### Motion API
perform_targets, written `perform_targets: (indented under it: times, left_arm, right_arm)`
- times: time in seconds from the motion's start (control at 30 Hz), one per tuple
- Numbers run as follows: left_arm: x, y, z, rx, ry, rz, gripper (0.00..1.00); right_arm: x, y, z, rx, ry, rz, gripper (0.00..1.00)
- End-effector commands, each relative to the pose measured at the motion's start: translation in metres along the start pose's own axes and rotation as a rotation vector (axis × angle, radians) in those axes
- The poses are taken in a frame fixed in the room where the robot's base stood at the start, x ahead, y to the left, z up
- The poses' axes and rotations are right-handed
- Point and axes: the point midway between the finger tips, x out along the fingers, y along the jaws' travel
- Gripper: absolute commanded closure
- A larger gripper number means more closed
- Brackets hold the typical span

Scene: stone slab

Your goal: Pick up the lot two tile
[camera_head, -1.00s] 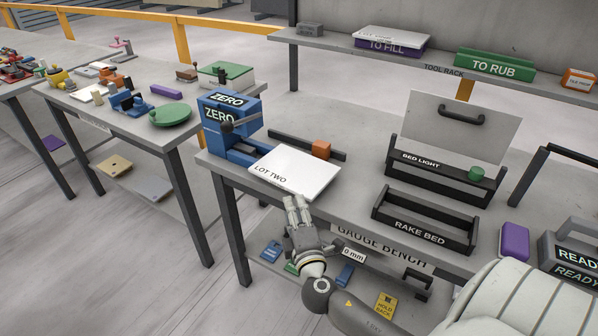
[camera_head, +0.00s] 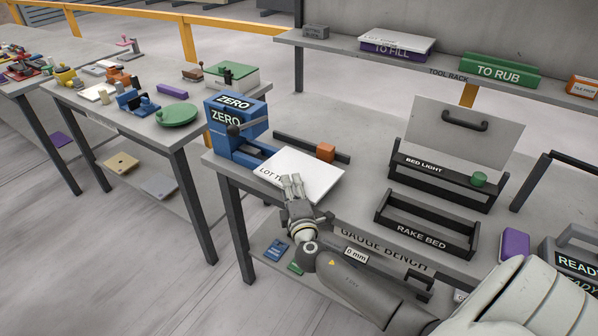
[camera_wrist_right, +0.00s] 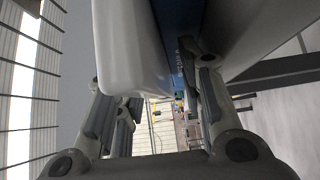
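The lot two tile (camera_head: 312,172) is a white slab lying flat on the gauge bench, in front of the blue zero device. Its near edge overhangs or meets the bench's front edge. My right gripper (camera_head: 292,184) is at that near edge, its fingers overlapping the tile and hiding part of the "LOT TWO" lettering. In the right wrist view the tile's white edge (camera_wrist_right: 132,50) reaches in between my open fingers (camera_wrist_right: 158,105). There are gaps beside it, and I see no clear grip. My left gripper is not in view.
The blue zero device (camera_head: 238,130) stands behind left of the tile. A dark rail (camera_head: 290,143) with an orange block (camera_head: 325,152) lies behind it. The rake bed (camera_head: 425,225) and bed light rack (camera_head: 445,182) stand to the right.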

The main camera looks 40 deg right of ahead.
Motion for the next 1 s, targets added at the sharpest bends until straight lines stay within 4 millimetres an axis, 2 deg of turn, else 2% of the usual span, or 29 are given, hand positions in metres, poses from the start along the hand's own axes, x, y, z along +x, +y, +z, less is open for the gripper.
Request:
perform_targets:
  times: [0.1, 0.37, 1.0]
  left_arm:
    - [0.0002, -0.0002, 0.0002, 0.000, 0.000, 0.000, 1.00]
    - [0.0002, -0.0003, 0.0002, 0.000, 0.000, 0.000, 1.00]
    - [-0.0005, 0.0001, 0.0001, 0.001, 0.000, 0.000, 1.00]
  right_arm:
    - [-0.0003, -0.0002, 0.0000, 0.000, 0.000, 0.000, 0.67]
    - [-0.0005, -0.0003, 0.0001, 0.000, 0.000, 0.000, 1.00]
    - [-0.0001, 0.0072, 0.0001, 0.001, -0.001, 0.004, 1.00]
